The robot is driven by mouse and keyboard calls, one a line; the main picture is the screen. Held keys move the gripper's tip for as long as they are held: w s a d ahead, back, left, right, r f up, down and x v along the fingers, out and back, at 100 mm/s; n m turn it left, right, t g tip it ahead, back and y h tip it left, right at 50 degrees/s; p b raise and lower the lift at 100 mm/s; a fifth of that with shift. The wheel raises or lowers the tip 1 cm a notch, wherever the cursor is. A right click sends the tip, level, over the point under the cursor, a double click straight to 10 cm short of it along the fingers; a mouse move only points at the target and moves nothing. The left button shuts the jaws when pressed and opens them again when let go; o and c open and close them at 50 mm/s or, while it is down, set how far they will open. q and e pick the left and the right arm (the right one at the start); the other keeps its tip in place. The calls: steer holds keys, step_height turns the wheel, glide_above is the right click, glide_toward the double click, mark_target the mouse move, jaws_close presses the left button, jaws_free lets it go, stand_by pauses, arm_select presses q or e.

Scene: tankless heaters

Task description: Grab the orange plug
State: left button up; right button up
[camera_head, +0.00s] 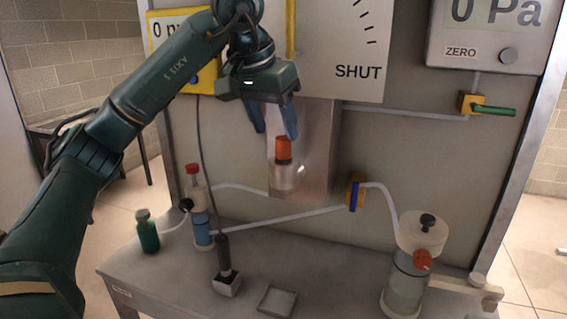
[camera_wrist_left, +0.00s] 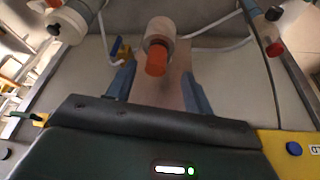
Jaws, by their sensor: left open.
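The orange plug (camera_head: 283,149) stands upright on top of a pale, clear-looking cylinder (camera_head: 287,178) in front of a metal plate on the panel. My left gripper (camera_head: 272,133) is above it, pointing down, with its blue fingers apart. In the head view one finger overlaps the plug's upper edge; I cannot tell if they touch. In the left wrist view the plug (camera_wrist_left: 157,60) lies between and beyond the two open fingers (camera_wrist_left: 158,92), and nothing is held. My right gripper is not in view.
A red-capped tube (camera_head: 200,215) and a green bottle (camera_head: 147,233) stand at left. A small square tray (camera_head: 277,300) lies at the front. Thin pipes cross the panel.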

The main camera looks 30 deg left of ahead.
mark_target(282, 138)
arm_select(q)
steer(key=x, duration=0.5)
steer(key=shift+w+d, duration=0.1)
steer(key=shift+d, duration=0.1)
steer(key=shift+c, duration=0.2)
steer(key=c, duration=1)
steer(key=shift+c, duration=0.2)
